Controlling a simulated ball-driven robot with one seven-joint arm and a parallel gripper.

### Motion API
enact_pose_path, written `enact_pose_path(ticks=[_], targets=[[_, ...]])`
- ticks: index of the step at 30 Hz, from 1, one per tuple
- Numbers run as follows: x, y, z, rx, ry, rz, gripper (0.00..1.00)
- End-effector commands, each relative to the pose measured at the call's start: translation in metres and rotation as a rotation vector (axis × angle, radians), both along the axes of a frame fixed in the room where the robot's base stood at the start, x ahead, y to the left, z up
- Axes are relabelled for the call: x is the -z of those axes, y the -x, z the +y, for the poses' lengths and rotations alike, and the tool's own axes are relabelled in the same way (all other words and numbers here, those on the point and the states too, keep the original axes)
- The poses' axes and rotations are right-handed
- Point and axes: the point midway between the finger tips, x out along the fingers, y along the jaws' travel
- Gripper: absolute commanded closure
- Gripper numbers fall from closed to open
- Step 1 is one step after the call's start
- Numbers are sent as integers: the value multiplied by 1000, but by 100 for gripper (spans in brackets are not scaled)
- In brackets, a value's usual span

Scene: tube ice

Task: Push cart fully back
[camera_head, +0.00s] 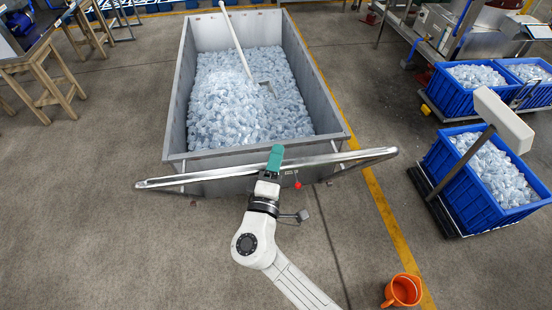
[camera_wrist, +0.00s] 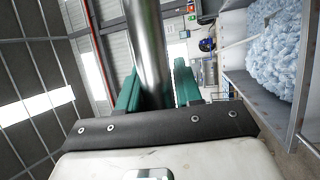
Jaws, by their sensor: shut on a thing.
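The cart (camera_head: 328,112) is a grey metal tub filled with tube ice (camera_head: 238,95), standing in the middle of the head view. Its bright metal handle bar (camera_head: 345,157) runs across the near end, at a slant. My gripper (camera_head: 275,160) is shut on the handle bar near its middle, with teal fingers around it. In the wrist view the handle bar (camera_wrist: 150,55) passes between my gripper's two teal fingers (camera_wrist: 157,88). The cart's wall and ice also show at the right of the wrist view. A shovel (camera_head: 237,40) with a white shaft lies in the ice.
Blue crates of ice (camera_head: 483,165) stand at the right, one on a black-based scale with a white head (camera_head: 503,120). An orange bucket (camera_head: 403,290) is at the lower right. Wooden-legged tables (camera_head: 45,75) stand at the upper left. The floor left of the cart is clear.

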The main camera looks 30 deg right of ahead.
Motion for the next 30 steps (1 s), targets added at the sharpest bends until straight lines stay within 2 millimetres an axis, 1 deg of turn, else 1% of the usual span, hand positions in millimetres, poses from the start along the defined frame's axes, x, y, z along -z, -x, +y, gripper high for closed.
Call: enact_pose_path(ticks=[5,13,21,22,28,30], targets=[[3,-3,-1,0,-1,0,100],[3,-20,-6,-3,-3,0,100],[1,-21,-7,-2,-3,3,100],[1,-20,-7,-2,-3,3,65],[1,-20,-7,-1,-2,2,45],[1,-20,-7,-1,-1,2,45]])
